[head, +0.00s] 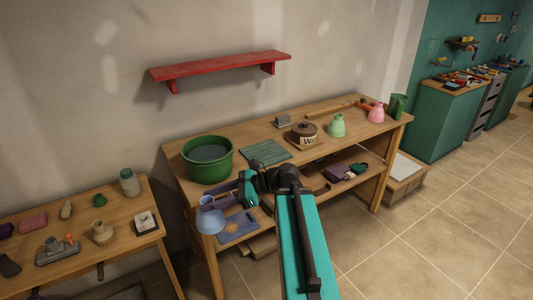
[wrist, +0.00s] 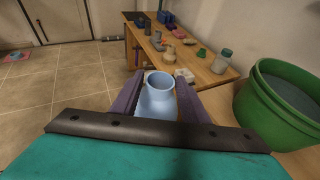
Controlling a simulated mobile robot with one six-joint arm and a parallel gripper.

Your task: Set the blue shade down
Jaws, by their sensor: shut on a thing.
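The blue shade (head: 210,222) is light blue, with a narrow neck and a wider bell. My gripper (head: 213,202) has purple fingers and is shut on it. In the head view the shade shows at the front left of the workbench (head: 225,188), below the green tub. In the wrist view the shade (wrist: 160,100) sits between the two fingers (wrist: 157,97), its round open neck facing the camera. No surface is seen touching it. A green shade (head: 337,127) and a pink shade (head: 376,113) stand upright on the right part of the workbench top.
A large green tub (head: 207,170) stands at the bench's left end, and a green slatted mat (head: 265,152) lies beside it. A labelled pot (head: 304,140) is mid-bench. A blue patterned sheet (head: 240,229) lies lower down. A side table (head: 75,254) holds several small items. A red wall shelf (head: 220,66) is empty.

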